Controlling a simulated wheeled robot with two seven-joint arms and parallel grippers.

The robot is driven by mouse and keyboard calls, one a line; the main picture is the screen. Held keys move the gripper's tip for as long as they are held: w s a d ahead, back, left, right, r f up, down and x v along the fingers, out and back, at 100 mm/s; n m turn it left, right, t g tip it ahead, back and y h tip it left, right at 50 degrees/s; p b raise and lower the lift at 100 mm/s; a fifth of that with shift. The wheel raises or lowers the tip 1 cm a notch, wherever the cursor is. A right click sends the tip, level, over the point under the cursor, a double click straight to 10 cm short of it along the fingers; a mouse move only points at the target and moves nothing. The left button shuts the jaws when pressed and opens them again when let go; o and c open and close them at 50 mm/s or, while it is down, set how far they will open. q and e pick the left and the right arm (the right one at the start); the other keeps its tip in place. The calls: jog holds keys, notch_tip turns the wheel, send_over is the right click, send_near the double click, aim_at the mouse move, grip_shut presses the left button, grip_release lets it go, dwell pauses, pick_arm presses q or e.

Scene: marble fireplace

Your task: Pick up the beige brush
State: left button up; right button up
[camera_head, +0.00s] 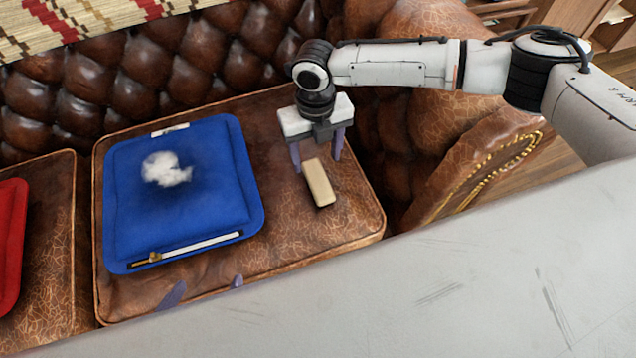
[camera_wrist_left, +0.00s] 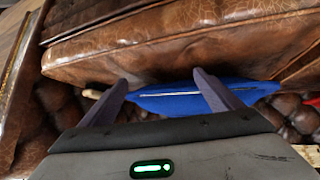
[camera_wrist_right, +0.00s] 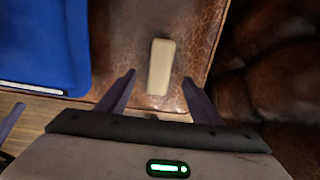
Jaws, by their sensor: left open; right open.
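The beige brush (camera_head: 319,184), a plain oblong block, lies on the brown leather seat cushion (camera_head: 290,225), right of the blue cushion. It also shows in the right wrist view (camera_wrist_right: 161,66), beyond and between the fingertips. My right gripper (camera_head: 317,160) is open and empty, just behind and above the brush, with its fingers pointing down. I cannot tell whether it touches the brush. My left gripper (camera_head: 205,289) is open and empty at the front edge of the seat; only its fingertips show in the head view. The left wrist view shows both its fingers (camera_wrist_left: 160,78).
The blue cushion (camera_head: 130,205) bears a white fluffy clump (camera_head: 166,169) and a thin white stick (camera_head: 200,245). A red cushion (camera_head: 9,240) lies at far left. The tufted sofa back (camera_head: 180,65) and right armrest (camera_head: 490,165) rise around the seat. A pale grey surface (camera_head: 450,280) fills the lower right.

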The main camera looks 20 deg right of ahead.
aim_at(318, 179)
notch_tip(318, 179, down, 4)
jog(key=shift+b, duration=0.45)
jog(key=f, duration=0.1)
jog(key=f+b, duration=0.1)
jog(key=f, duration=0.3)
jog(key=shift+s+f, duration=0.1)
jog(key=shift+s, duration=0.2)
jog(key=c, duration=1.2)
notch_tip(318, 179, up, 10)
jog(key=shift+r+p, duration=0.1)
jog(key=shift+p, duration=1.1)
